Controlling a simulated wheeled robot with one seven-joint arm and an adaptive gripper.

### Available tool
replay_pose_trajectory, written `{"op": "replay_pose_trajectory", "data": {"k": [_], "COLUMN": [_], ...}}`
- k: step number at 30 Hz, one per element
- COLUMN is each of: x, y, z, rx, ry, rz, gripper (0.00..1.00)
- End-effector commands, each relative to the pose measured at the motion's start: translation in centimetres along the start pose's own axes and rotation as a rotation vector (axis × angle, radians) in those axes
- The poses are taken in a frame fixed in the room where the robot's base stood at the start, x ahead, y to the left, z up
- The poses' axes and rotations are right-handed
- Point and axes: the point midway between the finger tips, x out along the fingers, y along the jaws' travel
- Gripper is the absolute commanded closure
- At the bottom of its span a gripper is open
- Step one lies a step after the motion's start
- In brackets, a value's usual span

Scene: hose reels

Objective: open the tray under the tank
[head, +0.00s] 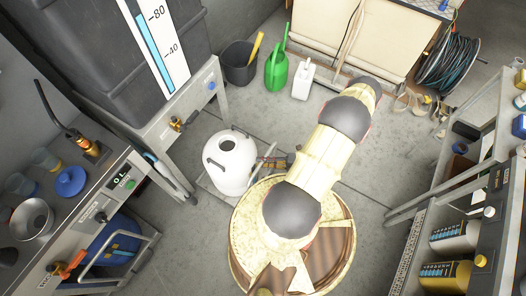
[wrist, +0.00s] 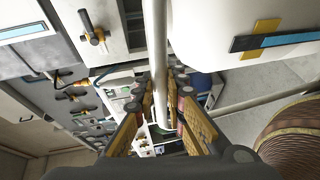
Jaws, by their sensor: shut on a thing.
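The dark grey tank (head: 95,45) with a level gauge stands on a metal frame at upper left in the head view. A flat pale tray (head: 209,190) shows low in front of that frame, with a white drum (head: 231,165) standing on it. My gripper (head: 267,161) is low at the drum's right side. In the wrist view my gripper's fingers (wrist: 165,100) are closed about a pale bar (wrist: 156,35), which appears to belong to the tray. The drum (wrist: 225,25) fills the upper right there. The exact contact is partly hidden by the fingers.
A round reel (head: 240,235) lies below my arm. A bucket (head: 240,63), green watering can (head: 277,70) and white jug (head: 302,81) stand behind. Some floor (head: 365,140) is clear to the right.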

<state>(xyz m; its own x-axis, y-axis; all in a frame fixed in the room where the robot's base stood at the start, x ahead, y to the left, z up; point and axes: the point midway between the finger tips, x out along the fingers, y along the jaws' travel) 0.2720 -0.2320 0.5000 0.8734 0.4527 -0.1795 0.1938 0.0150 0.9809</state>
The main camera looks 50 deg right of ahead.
Motion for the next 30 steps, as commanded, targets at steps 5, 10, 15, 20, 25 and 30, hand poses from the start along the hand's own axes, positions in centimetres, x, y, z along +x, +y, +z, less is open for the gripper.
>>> {"op": "replay_pose_trajectory", "data": {"k": [5, 10, 15, 20, 25, 30], "x": [0.0, 0.0, 0.0, 0.0, -0.1, -1.2], "y": [-0.1, -0.1, -0.1, 0.0, 0.0, 0.0], "z": [0.1, 0.1, 0.0, 0.0, 0.0, 0.2], "rx": [0.000, 0.000, 0.000, 0.000, 0.000, -0.001], "ry": [-0.001, -0.001, 0.000, 0.000, 0.000, -0.004], "rz": [-0.002, -0.002, -0.001, -0.001, -0.001, -0.001], "gripper": [1.00, 0.81, 0.71, 0.68, 0.68, 0.68]}}
